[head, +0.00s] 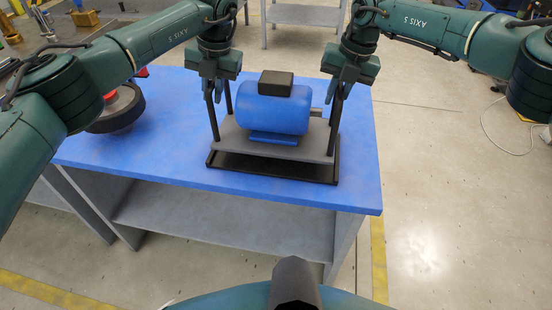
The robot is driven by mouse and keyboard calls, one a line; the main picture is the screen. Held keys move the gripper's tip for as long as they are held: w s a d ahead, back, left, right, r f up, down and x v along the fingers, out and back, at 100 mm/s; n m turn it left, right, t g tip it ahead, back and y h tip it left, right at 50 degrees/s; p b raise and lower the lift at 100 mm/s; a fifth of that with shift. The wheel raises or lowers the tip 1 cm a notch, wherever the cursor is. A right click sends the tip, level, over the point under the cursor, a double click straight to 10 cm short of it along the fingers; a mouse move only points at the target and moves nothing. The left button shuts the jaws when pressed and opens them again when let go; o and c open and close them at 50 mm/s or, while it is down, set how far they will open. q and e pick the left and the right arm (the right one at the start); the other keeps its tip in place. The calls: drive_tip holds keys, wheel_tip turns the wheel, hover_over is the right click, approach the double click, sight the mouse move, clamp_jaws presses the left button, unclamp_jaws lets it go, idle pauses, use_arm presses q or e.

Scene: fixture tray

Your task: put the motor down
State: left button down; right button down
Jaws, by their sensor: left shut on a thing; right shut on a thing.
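The blue motor (275,114) is a rounded cylinder with a black box (275,83) on top and a short grey shaft at its right end. It sits level on a flat grey tray (234,143). My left gripper (221,128) is shut on the tray's left end, and my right gripper (333,131) is shut on its right end, with the motor between them. A black frame (272,171) lies on the blue table directly below the tray. I cannot tell whether the tray touches the frame. The contact at the fingertips is small and partly hidden.
The table's front edge is close to the black frame. Other benches stand behind.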

sight(220, 131)
use_arm(q)
drive_tip(key=shift+w, duration=0.1)
use_arm(e)
drive_tip(key=shift+w, duration=0.1)
idle(0.6)
